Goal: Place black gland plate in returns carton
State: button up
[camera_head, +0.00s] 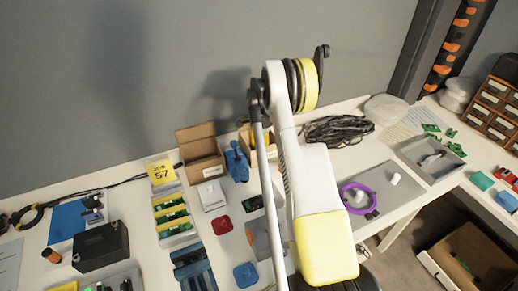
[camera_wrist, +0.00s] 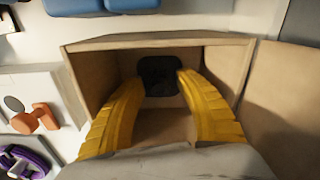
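In the wrist view my gripper (camera_wrist: 162,82) reaches into an open cardboard carton (camera_wrist: 160,41). Its two yellow fingers stand apart, one at each side of a dark, squarish plate, the black gland plate (camera_wrist: 160,72). The plate spans the gap between the fingertips, and its side edges appear to touch them. The plate is inside the carton opening, in shadow. Whether it also touches the carton's floor cannot be seen.
A carton flap (camera_wrist: 288,105) spreads right of the opening. In the head view, another open carton (camera_head: 203,165) stands by the wall among a blue clamp (camera_head: 237,161) and trays.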

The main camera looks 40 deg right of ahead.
aim_at(259, 146)
notch_tip(259, 146, up, 12)
jog(key=p, duration=0.4)
jog(key=s+a+r+n+t, duration=0.25)
jog(key=a+r+n, duration=0.25)
jog(key=a+r, duration=0.5)
jog(key=s+a+r+n+t, duration=0.1)
jog(key=s+a+r+n, duration=0.25)
jog(key=a+r, duration=0.75)
jog(key=s+a+r+n+t, duration=0.1)
jog(key=s+a+n+t, duration=0.2)
jog(key=s+a+n, duration=0.8)
jog(key=s+a, duration=0.5)
jog(key=s, duration=0.2)
jog(key=shift+t, duration=0.35)
jog(key=shift+s, duration=0.1)
